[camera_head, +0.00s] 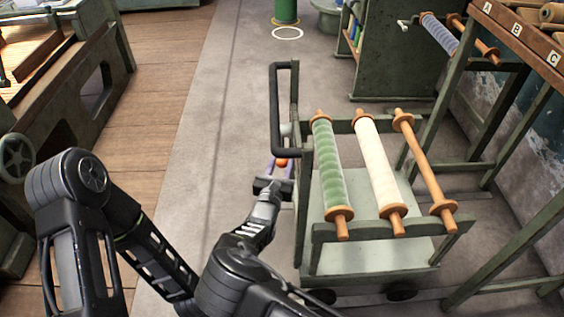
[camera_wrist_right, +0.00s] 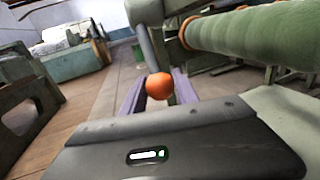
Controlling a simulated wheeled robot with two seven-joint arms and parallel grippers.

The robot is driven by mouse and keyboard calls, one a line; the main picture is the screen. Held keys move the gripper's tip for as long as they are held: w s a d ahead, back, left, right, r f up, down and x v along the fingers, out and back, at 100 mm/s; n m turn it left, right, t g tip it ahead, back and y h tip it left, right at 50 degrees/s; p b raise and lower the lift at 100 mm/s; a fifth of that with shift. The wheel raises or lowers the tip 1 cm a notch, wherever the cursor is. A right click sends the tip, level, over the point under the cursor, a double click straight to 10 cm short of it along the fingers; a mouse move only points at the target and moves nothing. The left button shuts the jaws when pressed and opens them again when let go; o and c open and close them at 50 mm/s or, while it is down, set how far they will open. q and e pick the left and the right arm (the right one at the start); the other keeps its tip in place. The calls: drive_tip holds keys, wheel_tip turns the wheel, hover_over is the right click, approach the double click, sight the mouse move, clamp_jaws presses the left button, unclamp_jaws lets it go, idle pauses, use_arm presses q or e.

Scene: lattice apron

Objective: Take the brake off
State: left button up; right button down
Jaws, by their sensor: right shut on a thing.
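The green-grey trolley (camera_head: 316,262) stands right of centre with a black push handle (camera_head: 273,110) at its left end. An orange ball knob (camera_head: 282,162), apparently the end of the brake lever, sits low beside that handle. My right gripper (camera_head: 281,166) reaches it from the front, its purple fingers shut on the knob. In the right wrist view the knob (camera_wrist_right: 159,86) lies between the two fingertips, with a grey rod rising behind it. How the lever joins the trolley is hidden. My left gripper is not in view.
The trolley carries a green roll (camera_head: 328,165), a cream roll (camera_head: 378,165) and a bare wooden roller (camera_head: 424,165). A lettered rack (camera_head: 520,50) stands at right, a green machine (camera_head: 85,85) at left. Floor left of the trolley is clear.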

idle(0.8)
drive_tip(key=shift+w+f+b, duration=0.15)
drive_tip(key=shift+f+b, duration=0.1)
drive_tip(key=shift+b, duration=0.3)
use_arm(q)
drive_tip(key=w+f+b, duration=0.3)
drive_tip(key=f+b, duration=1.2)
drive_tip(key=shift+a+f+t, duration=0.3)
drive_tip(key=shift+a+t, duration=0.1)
use_arm(e)
drive_tip(key=shift+w+f+m+t+h, duration=0.1)
drive_tip(key=shift+w+m+t+h, duration=0.65)
drive_tip(key=shift+w+t, duration=0.75)
drive_tip(key=shift+w+m+t+h, duration=0.65)
drive_tip(key=shift+w+t+h, duration=0.1)
drive_tip(key=shift+w+t, duration=0.7)
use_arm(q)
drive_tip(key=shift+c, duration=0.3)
use_arm(e)
drive_tip(key=shift+s, duration=0.1)
